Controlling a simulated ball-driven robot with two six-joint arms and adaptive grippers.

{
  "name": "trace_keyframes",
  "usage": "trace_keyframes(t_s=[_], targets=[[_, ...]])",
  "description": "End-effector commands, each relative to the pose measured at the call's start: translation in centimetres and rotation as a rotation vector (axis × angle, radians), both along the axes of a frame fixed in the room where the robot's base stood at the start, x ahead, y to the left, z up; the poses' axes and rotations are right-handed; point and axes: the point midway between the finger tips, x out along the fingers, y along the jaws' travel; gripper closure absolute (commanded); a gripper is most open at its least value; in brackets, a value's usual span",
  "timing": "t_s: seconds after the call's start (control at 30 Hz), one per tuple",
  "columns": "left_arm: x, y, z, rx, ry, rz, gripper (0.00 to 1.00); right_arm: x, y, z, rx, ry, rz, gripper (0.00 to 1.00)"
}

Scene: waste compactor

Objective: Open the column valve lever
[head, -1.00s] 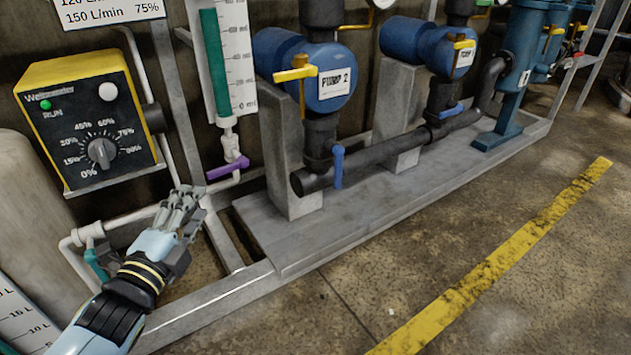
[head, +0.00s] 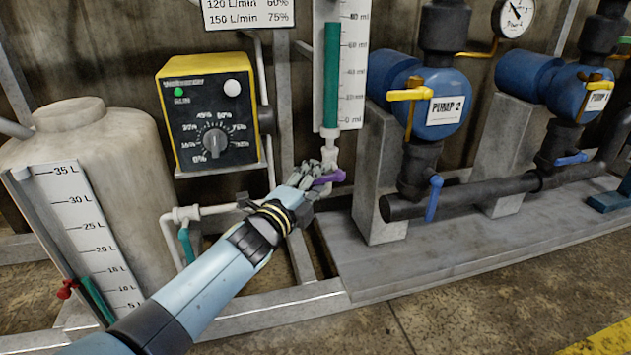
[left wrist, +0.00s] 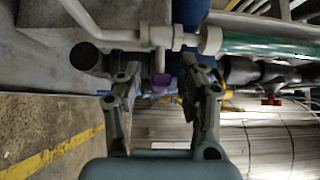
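The column valve lever, purple (head: 330,178), sits on the white pipe below the graduated column (head: 340,75) with its teal-green filling. My left gripper (head: 313,178) reaches it from the left, and its fingertips overlap the lever's left end in the head view. In the left wrist view the gripper (left wrist: 166,75) has two fingers spread apart, with the purple lever (left wrist: 160,82) showing in the gap between them. I cannot tell whether a finger touches the lever. My right gripper is not in view.
The yellow-edged control box (head: 212,115) is above my left arm. The dosing tank (head: 95,150) stands left. A concrete support (head: 380,180) and blue Pump 2 (head: 440,105), with yellow and blue handles, stand just right of the lever. A frame edge (head: 285,300) runs below.

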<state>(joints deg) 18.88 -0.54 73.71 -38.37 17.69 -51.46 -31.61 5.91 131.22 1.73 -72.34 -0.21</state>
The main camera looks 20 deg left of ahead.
Motion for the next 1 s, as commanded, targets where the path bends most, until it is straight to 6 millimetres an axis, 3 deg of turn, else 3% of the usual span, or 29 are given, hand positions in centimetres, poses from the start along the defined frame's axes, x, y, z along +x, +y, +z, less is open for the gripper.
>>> trace_keyframes(t_s=[0.03, 0.33, 1.0], targets=[[-0.01, 0.0, 0.0, 0.0, 0.0, 0.0, 0.62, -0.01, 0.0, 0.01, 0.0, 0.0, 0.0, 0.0], [-0.05, 0.02, -0.03, 0.001, 0.001, 0.0, 1.0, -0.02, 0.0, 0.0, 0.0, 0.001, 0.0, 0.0], [-0.27, 0.96, -0.62, -0.017, -0.009, 0.001, 1.0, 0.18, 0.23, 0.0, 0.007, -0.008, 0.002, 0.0]])
